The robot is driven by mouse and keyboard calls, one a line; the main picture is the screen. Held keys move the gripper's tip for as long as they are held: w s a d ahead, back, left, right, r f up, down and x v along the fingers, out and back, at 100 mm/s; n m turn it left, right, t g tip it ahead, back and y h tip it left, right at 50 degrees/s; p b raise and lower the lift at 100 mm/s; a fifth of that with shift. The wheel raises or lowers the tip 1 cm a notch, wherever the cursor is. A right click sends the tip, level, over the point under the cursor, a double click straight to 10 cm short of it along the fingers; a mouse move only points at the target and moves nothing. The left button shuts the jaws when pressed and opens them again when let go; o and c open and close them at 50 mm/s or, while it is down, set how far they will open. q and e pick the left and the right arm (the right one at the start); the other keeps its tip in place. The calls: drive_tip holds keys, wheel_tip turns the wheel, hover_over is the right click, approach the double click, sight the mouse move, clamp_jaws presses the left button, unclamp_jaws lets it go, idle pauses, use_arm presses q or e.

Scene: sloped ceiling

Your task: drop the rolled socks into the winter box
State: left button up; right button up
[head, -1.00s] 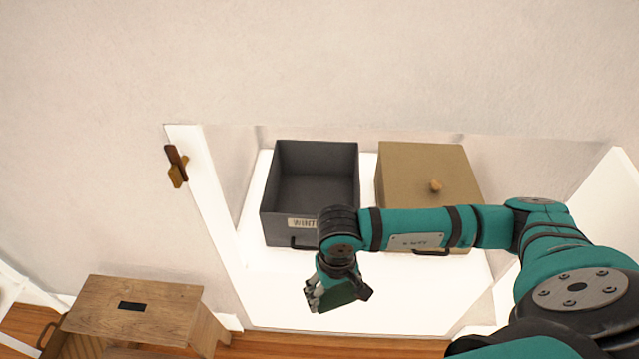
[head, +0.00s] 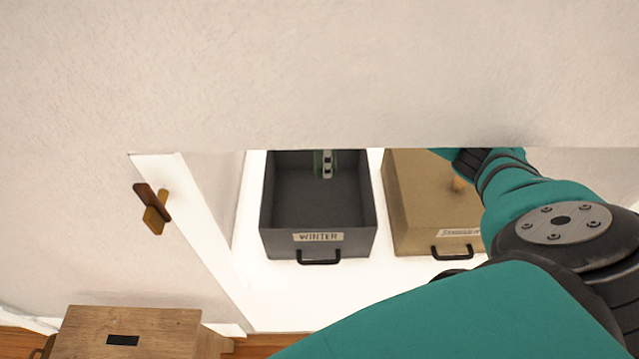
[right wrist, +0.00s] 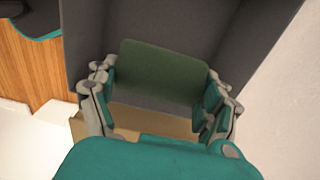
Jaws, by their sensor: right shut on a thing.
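The winter box (head: 318,238) is an open dark grey box with a "WINTER" label and a black handle on its front. Its visible floor is bare. My right gripper (right wrist: 160,76) is shut on the rolled socks (right wrist: 163,70), a dark green, block-like bundle between its fingers. In the head view my right gripper (head: 327,164) shows only as a small green and grey piece over the far end of the winter box; the sloped ceiling hides the rest. In the right wrist view grey box walls surround the socks. My left gripper is not in view.
The sloped ceiling (head: 320,75) hangs low over the boxes' far end. A tan lidded box (head: 415,205) with a wooden knob stands right of the winter box. A wooden latch (head: 152,208) is on the left frame. A wooden stool (head: 130,325) stands front left.

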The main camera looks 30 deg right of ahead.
wheel_tip(320, 180, down, 6)
drive_tip(key=w+b, duration=0.1)
drive_tip(key=b, duration=0.2)
drive_tip(key=shift+b, duration=0.4)
drive_tip(key=o, duration=1)
wheel_tip(320, 180, up, 7)
drive_tip(key=shift+r, duration=0.2)
